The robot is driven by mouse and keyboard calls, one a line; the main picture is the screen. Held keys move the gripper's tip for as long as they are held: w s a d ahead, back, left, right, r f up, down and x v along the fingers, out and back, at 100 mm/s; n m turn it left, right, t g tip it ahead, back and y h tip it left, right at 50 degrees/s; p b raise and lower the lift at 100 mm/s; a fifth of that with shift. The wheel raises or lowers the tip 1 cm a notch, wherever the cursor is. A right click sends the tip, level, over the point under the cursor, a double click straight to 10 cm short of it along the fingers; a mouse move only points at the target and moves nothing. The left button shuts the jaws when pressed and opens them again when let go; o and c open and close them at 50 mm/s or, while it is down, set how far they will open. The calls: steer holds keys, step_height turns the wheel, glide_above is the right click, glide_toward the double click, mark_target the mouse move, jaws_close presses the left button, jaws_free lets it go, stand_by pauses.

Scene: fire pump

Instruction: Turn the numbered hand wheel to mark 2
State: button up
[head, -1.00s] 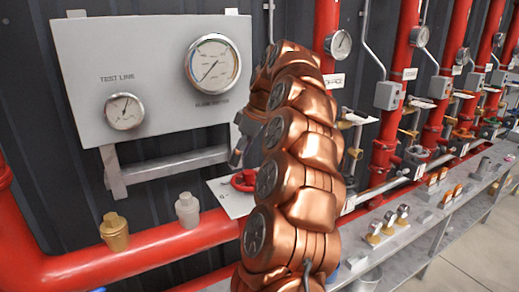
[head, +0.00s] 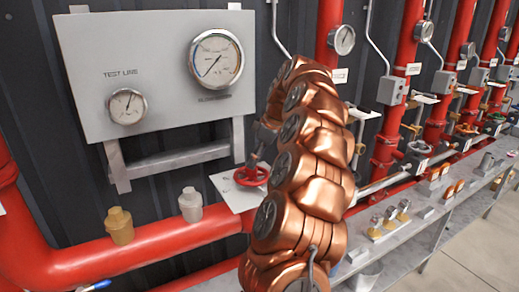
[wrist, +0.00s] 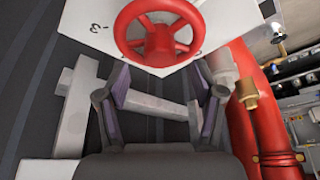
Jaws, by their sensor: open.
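The red hand wheel (head: 252,176) sits in front of a white plate (head: 226,188) below the gauge panel, partly hidden by my arm in the head view. In the wrist view the wheel (wrist: 158,42) is at the top centre, with its rim, spokes and hub visible. The plate (wrist: 92,12) carries small dark marks; one at the left looks like a 3, the others are too small to read surely. My gripper (wrist: 162,85) is open and empty, its two fingers spread below the wheel in the picture. No contact with the rim shows.
A grey gauge panel (head: 155,75) on a bracket (head: 170,160) is beside my arm. A large red pipe (head: 110,262) with brass (head: 119,226) and silver (head: 190,205) fittings runs below. A metal bench (head: 400,245) with small parts and red risers stand at the right.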

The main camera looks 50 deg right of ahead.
mark_target(251, 172)
steer(key=shift+p+x, duration=0.35)
steer(key=shift+x, duration=1.15)
